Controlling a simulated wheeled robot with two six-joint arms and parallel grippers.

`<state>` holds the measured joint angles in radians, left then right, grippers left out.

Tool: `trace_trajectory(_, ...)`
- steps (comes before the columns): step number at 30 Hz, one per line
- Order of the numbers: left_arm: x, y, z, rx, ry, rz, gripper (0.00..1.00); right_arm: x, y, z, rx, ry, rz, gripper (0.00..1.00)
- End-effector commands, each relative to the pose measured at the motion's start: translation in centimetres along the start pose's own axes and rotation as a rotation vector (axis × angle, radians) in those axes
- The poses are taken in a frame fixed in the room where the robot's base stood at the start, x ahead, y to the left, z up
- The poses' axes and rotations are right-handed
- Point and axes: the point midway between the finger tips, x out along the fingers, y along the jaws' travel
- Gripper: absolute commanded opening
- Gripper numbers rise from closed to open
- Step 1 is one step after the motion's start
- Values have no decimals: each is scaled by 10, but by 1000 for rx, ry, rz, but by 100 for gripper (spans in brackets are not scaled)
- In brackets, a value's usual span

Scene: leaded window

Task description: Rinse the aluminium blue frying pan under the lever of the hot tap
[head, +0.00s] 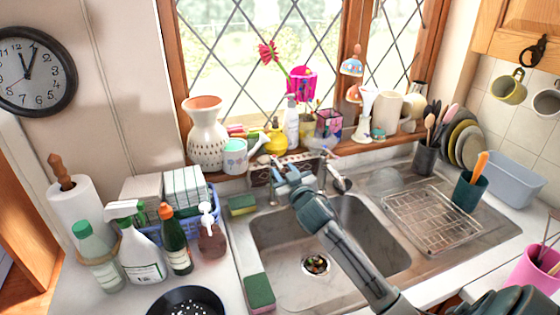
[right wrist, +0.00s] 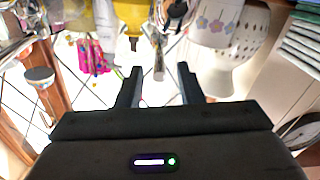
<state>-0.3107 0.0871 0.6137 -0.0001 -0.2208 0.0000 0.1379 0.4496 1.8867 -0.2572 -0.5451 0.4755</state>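A dark frying pan (head: 187,302) with white specks inside shows at the bottom edge of the head view, on the counter left of the sink. Only part of it shows, and its handle is out of view. My right gripper (head: 285,178) reaches over the sink to its back edge, by the chrome taps (head: 322,176). In the right wrist view my right gripper (right wrist: 160,88) is open, with its fingers apart. A chrome tap lever (right wrist: 158,66) shows between and beyond the fingertips; I cannot tell whether it is hot or cold. My left gripper is not in view.
The sink basin (head: 370,240) looks empty apart from its drain (head: 316,264). A wire rack (head: 432,220) stands on the drainboard. Sponges (head: 260,292) lie on the left rim. Bottles (head: 176,247) crowd the left counter. Vases and pots line the sill.

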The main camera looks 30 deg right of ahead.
Motion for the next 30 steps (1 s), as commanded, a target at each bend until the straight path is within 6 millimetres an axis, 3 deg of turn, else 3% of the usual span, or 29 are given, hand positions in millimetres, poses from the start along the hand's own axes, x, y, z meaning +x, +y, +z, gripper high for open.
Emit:
trace_trajectory(7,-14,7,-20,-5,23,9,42,32,0,-1,0,-1,1,34)
trace_trajectory(19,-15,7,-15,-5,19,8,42,39,0,1,-1,-1,0,34)
trace_trajectory(24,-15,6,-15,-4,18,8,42,39,0,1,0,-2,0,0)
trace_trajectory(30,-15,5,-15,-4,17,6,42,39,0,1,-1,-2,0,0)
